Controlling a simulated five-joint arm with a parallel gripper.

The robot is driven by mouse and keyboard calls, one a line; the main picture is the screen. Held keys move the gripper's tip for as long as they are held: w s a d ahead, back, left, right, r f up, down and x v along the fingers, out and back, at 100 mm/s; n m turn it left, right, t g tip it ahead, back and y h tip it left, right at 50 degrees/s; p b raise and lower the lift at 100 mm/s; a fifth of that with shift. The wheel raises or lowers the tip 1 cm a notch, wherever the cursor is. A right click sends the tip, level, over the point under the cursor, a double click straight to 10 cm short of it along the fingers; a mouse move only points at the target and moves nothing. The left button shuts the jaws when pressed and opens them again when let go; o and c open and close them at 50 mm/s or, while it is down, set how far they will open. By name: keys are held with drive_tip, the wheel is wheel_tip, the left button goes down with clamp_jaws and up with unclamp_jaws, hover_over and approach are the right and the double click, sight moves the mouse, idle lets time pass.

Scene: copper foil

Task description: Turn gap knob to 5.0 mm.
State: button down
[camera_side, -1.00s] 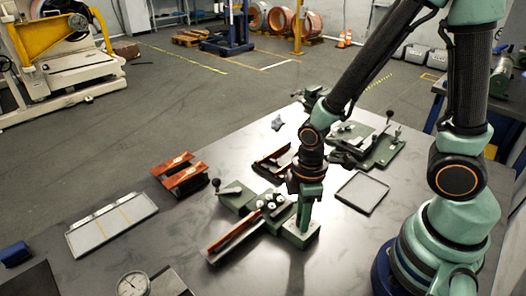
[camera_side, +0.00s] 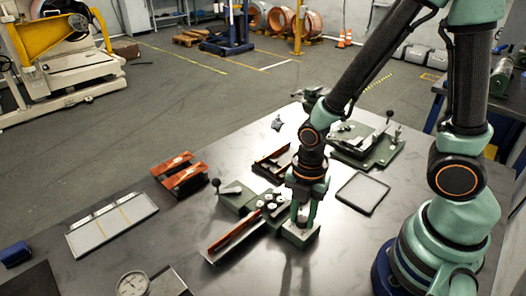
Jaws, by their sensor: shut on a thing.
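My gripper (camera_side: 303,218) points straight down at the right end of a small green device (camera_side: 268,205) on the table. The device has several pale round rollers or knobs on top, a lever with a black ball, and a long tray with a copper-red strip (camera_side: 222,240) at its front left. My gripper is shut on a small part above the device's green end block (camera_side: 298,236), which I take to be the gap knob. The fingers hide most of that part. No scale or reading is legible.
Copper-coloured pieces sit on a dark rack (camera_side: 179,175). A pale ruled plate (camera_side: 112,223) lies left, a dial gauge (camera_side: 132,284) at the front. A shallow grey tray (camera_side: 362,193) and another green fixture (camera_side: 365,146) stand right and behind. Table between plate and device is clear.

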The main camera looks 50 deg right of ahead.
sight(303, 218)
drive_tip(key=n, duration=0.5)
drive_tip(key=shift+n, duration=0.4)
idle(0.3)
drive_tip(key=c, duration=0.6)
unclamp_jaws()
wheel_tip(303, 218, up, 12)
drive_tip(key=shift+r, duration=0.1)
